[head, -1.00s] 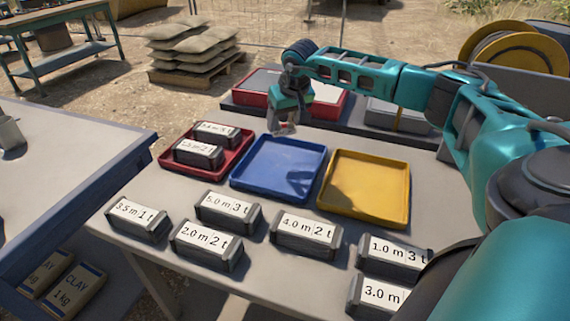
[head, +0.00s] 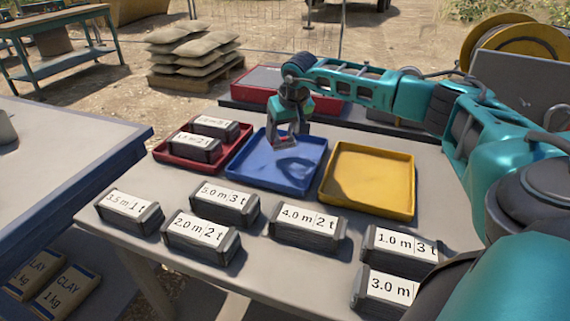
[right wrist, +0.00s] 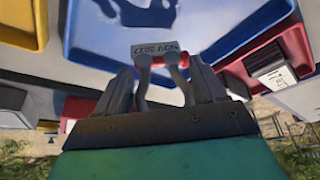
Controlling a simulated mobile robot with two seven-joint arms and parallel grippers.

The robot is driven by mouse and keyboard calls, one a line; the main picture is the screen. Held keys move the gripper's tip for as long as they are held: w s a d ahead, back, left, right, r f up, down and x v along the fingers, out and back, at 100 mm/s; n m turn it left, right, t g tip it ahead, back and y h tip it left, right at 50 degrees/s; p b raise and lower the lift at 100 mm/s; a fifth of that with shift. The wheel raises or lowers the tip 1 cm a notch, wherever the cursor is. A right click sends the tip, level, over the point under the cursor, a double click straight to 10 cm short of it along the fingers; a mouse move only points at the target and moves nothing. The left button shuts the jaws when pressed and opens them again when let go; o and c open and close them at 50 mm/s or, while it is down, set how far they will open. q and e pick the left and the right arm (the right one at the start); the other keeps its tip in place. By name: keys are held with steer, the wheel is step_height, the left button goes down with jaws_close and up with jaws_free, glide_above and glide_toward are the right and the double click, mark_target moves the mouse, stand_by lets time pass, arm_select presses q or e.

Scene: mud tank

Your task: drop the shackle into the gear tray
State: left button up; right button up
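My right gripper (head: 285,138) is above the far half of the blue tray (head: 268,178), fingers pointing down. In the right wrist view, the gripper (right wrist: 165,85) is shut on a grey shackle (right wrist: 142,80) with a red pin end and a pale tag reading "NOV 2027". The shackle hangs clear over the blue tray, which also shows in this view (right wrist: 90,45). A yellow tray (head: 368,178) stands to the right, empty. A red tray (head: 225,165) to the left holds two labelled grey blocks. No label shows which tray is the gear tray. My left gripper is out of view.
Several labelled grey blocks (head: 308,228) stand along the near side of the table. A red-edged case (head: 325,108) lies behind the trays. A blue-edged table (head: 70,165) is at left, with a gap between the tables.

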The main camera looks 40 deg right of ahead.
steer(key=o, duration=0.4)
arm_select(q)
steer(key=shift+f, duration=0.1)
arm_select(e)
steer(key=shift+o, duration=0.2)
arm_select(q)
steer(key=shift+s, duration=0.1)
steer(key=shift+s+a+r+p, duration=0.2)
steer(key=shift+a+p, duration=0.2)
steer(key=shift+p, duration=0.35)
arm_select(e)
steer(key=v, duration=1.3)
steer(key=shift+w, duration=0.1)
